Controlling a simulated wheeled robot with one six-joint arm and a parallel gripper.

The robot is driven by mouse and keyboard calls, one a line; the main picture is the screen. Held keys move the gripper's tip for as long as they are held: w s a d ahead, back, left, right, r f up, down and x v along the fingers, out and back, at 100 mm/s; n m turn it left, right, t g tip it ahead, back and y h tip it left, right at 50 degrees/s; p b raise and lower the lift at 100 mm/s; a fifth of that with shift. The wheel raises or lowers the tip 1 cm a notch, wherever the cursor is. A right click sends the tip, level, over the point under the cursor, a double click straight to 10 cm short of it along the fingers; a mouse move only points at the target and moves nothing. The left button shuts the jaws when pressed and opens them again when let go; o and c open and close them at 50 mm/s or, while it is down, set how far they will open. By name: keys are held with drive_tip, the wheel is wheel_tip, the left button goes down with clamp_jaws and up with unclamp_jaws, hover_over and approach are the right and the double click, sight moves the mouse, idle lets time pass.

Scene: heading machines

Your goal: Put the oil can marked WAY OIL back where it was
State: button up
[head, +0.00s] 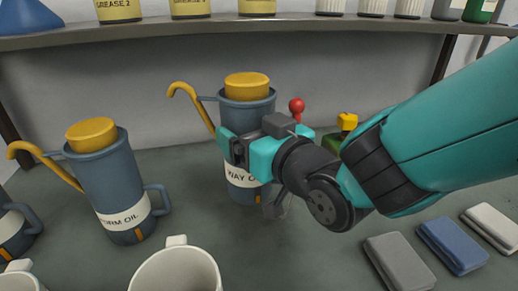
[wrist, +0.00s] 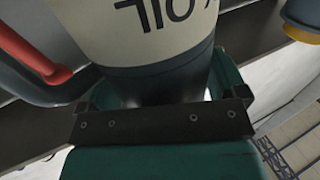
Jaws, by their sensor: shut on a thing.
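The WAY OIL can (head: 246,110) is a blue-grey cylinder with a yellow lid, a yellow hooked spout at its left and a white label. It stands upright on or just above the bench; I cannot tell which. My gripper (head: 243,150) is shut on its body from the right, covering part of the can and its label. In the wrist view the can (wrist: 140,30) fills the top middle, its lettering upside down, between the teal fingers of my gripper (wrist: 165,90).
A similar can (head: 110,185), its label partly readable as "ORM OIL", stands at left, with a white mug (head: 175,270) in front. A shelf (head: 300,28) with jars runs above. Grey (head: 398,262), blue (head: 452,245) and white (head: 492,226) folded cloths lie at right. A red-knobbed lever (head: 297,105) is behind my gripper.

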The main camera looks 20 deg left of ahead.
drive_tip(key=shift+f, duration=2.2)
drive_tip(key=shift+s+f, duration=0.1)
drive_tip(key=o, duration=1.5)
drive_tip(key=b+v, duration=0.9)
drive_tip(key=v, duration=0.3)
